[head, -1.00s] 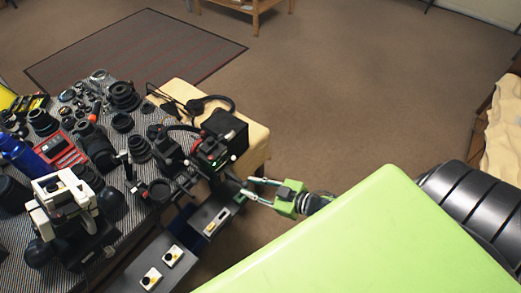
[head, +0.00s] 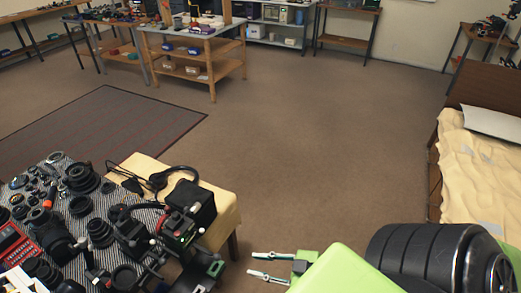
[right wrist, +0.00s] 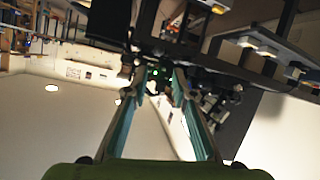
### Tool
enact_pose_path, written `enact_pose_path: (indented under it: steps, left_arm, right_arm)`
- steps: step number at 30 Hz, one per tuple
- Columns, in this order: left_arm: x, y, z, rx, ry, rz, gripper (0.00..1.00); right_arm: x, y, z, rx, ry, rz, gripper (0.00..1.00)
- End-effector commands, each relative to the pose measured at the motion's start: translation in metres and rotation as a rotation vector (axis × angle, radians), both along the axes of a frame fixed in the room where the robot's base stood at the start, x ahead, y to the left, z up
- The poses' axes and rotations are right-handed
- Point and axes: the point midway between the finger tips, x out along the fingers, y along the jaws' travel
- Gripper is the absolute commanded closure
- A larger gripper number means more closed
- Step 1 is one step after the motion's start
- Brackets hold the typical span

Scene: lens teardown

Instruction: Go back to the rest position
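My right gripper (head: 251,263) is open, with its two thin fingers parallel and pointing left. It is over the brown floor, just right of the bench end, and looks empty. In the right wrist view (right wrist: 158,88) its fingers also stand apart with nothing between them. The black device with green lights (head: 180,230) on the bench end is to the left of the fingertips, with a visible gap in the head view. My left gripper is not in view.
The bench with a striped mat (head: 62,158) holds many lens parts. A bed-like couch with a cream cover (head: 470,165) is at right. Open floor (head: 290,130) lies between them.

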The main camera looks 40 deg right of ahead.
Motion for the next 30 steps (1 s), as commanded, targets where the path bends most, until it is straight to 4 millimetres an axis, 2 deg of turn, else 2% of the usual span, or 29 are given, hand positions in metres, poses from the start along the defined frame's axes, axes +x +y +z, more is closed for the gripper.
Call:
enact_pose_path:
  steps: [14, 17, 20, 23, 27, 30]
  left_arm:
    - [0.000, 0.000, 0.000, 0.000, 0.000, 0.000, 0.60]
    - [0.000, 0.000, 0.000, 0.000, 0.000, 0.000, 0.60]
    - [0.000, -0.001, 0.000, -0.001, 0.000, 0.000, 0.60]
    - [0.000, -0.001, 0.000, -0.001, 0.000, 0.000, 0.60]
    - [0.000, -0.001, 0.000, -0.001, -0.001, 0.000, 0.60]
    - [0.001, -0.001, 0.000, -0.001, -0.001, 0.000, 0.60]
  right_arm:
    - [0.000, 0.000, 0.000, 0.000, 0.000, 0.000, 0.76]
    - [0.000, -0.006, -0.009, -0.009, 0.011, -0.017, 0.76]
    - [-0.002, -0.025, -0.039, -0.041, 0.055, -0.077, 0.76]
    - [-0.013, -0.053, -0.093, -0.090, 0.144, -0.177, 0.76]
    - [-0.051, -0.082, -0.189, -0.159, 0.333, -0.323, 0.76]
    - [-0.092, -0.080, -0.254, -0.191, 0.491, -0.398, 0.76]
